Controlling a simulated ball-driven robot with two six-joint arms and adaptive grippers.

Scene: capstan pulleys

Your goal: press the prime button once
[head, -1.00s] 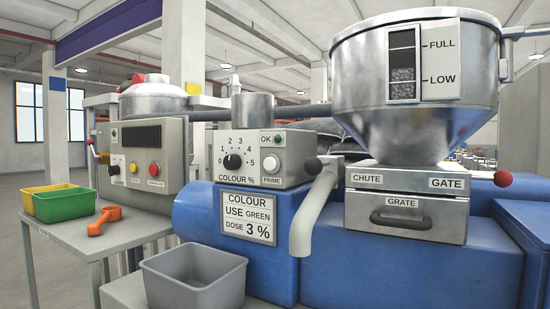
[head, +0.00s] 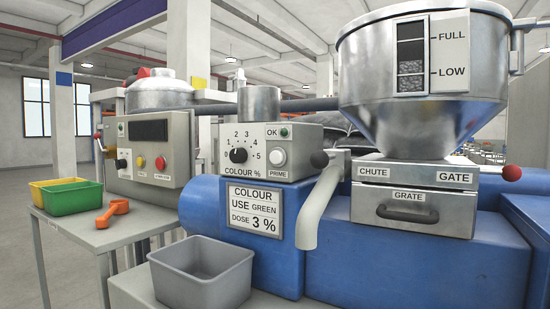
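A small OK lamp (head: 284,132) is above the button and looks green. The dial's white pointer appears turned toward the low left side. Neither of my grippers is in view, and nothing touches the button.
A black-knobbed lever with a pale spout (head: 318,205) stands just right of the box. The metal hopper (head: 424,110) and grate drawer (head: 413,210) are further right. A grey bin (head: 203,290) is below. A side table (head: 100,237) holds a green tray (head: 75,199) and an orange scoop (head: 112,213).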

